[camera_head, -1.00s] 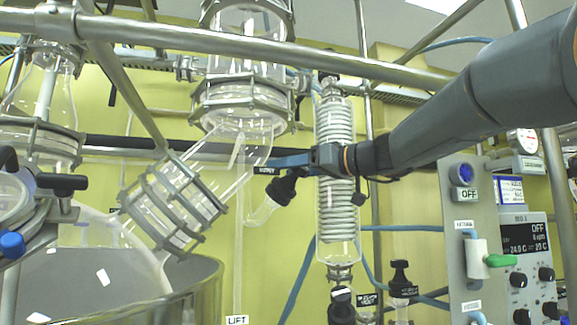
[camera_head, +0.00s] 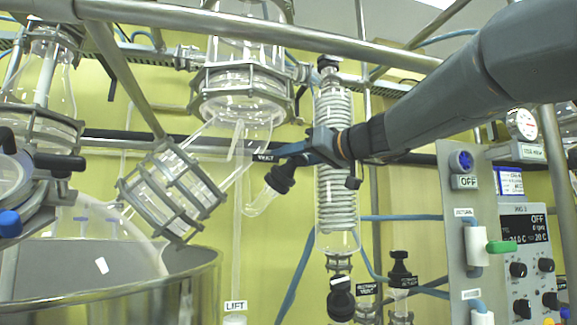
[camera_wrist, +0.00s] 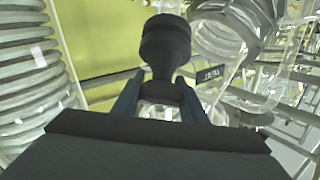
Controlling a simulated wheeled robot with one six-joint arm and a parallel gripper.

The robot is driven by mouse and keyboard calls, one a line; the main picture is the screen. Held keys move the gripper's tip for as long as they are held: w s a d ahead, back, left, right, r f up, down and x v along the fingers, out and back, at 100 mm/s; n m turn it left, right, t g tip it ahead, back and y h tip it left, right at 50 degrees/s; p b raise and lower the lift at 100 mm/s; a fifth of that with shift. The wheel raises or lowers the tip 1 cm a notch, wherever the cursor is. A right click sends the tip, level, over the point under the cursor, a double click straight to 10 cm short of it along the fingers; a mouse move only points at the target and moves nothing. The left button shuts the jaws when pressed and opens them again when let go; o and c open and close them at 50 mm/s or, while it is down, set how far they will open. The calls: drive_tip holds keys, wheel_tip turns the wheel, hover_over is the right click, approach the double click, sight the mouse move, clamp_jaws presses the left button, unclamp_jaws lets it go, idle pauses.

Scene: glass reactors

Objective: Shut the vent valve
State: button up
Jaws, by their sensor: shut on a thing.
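The vent valve (camera_head: 280,179) is a black knob on a short bent glass side tube below the glass column, left of the coiled condenser. My gripper is shut on the valve. The exact angle of the valve's handle is hidden by the fingers.
The coiled glass condenser (camera_head: 336,190) stands close behind and below my wrist. A metal rail (camera_head: 250,38) crosses above. A clamped glass joint (camera_head: 172,190) is to the left. A control panel (camera_head: 470,235) with a green-handled valve (camera_head: 501,247) is at the right.

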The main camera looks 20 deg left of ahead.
drive_tip(key=shift+w+m+t+h, duration=0.1)
drive_tip(key=shift+m+t+h, duration=0.55)
drive_tip(key=shift+m, duration=0.55)
drive_tip(key=m+t+h+p, duration=0.1)
drive_tip(key=m+h, duration=0.1)
drive_tip(key=m, duration=0.1)
drive_tip(key=shift+w+d+t+p, duration=0.15)
drive_tip(key=shift+t+p, duration=0.2)
drive_tip(key=m+h+p, duration=0.1)
drive_tip(key=p, duration=0.1)
drive_tip(key=m+t+h+p, duration=0.1)
drive_tip(key=m+p, duration=0.1)
drive_tip(key=p, duration=0.1)
drive_tip(key=shift+w+d+p, duration=0.2)
drive_tip(key=shift+p, duration=0.15)
drive_tip(key=shift+w+d+f+m+h+p, duration=0.1)
drive_tip(key=shift+f+m+h+p, duration=0.3)
drive_tip(key=shift+m+p, duration=0.45)
drive_tip(key=shift+r, duration=0.1)
drive_tip(key=o, duration=1.1)
drive_tip(key=shift+c, duration=0.2)
drive_tip(key=b+v, duration=0.2)
drive_tip(key=v, duration=0.5)
drive_tip(key=shift+s+d, duration=0.2)
drive_tip(key=shift+s, duration=0.15)
